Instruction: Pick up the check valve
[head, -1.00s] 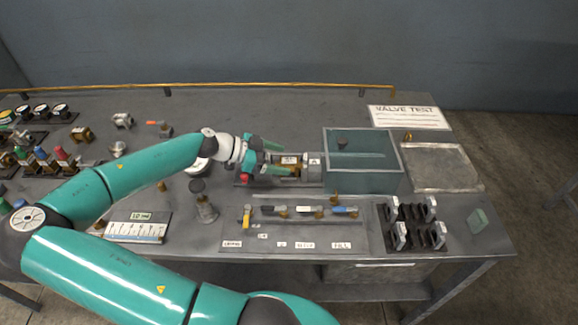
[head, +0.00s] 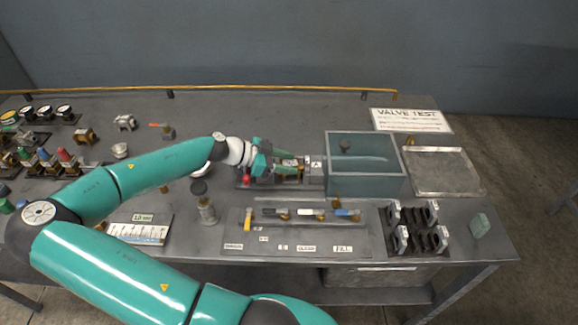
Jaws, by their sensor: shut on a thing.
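My gripper (head: 284,165) is at the middle of the bench, level and pointing right. Its teal fingers are closed around a small brass-coloured body, likely the check valve (head: 287,170), on the test fixture (head: 316,170) just left of the water tank. The fingers hide most of the held part, so its exact shape and whether it touches the fixture's right end cannot be told. A red knob (head: 246,180) sits at the fixture's left end, under my gripper.
The glass tank (head: 365,185) stands right of my gripper, with an empty tray (head: 440,180) beyond. A lever panel (head: 300,235) lies in front, beside a black rack (head: 410,240). A capped bottle (head: 206,209), gauges (head: 64,113) and loose fittings (head: 125,122) stand leftward.

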